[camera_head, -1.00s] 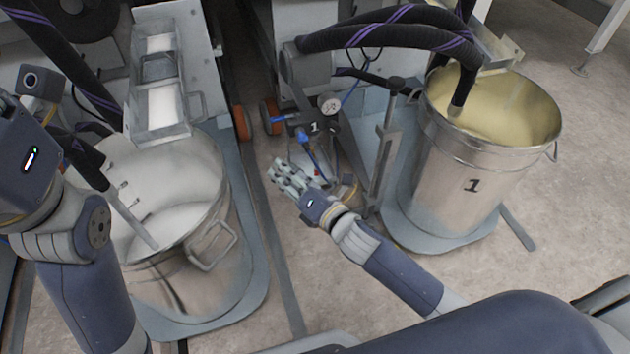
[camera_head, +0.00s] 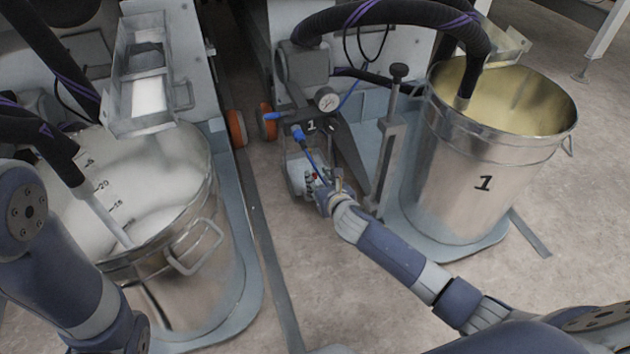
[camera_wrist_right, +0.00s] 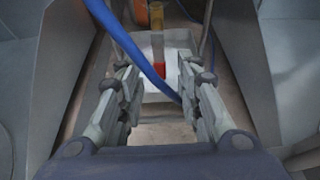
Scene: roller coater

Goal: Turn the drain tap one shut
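A small red part (camera_head: 314,177), which looks like the drain tap, sits low on the pump unit marked 1, between the two buckets. In the right wrist view a red piece (camera_wrist_right: 160,68) shows at the lower end of a brass-coloured upright, in front of a white container (camera_wrist_right: 178,58). My right gripper (camera_head: 323,188) is right beside the red part in the head view. In the wrist view its fingers (camera_wrist_right: 160,82) are apart, with the red piece ahead between the tips, seemingly untouched. The tap's handle position cannot be told. My left gripper is out of view.
A blue hose (camera_wrist_right: 135,47) crosses between my right fingers. The pump has a gauge (camera_head: 327,99). A post (camera_head: 390,150) stands close right of the gripper.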

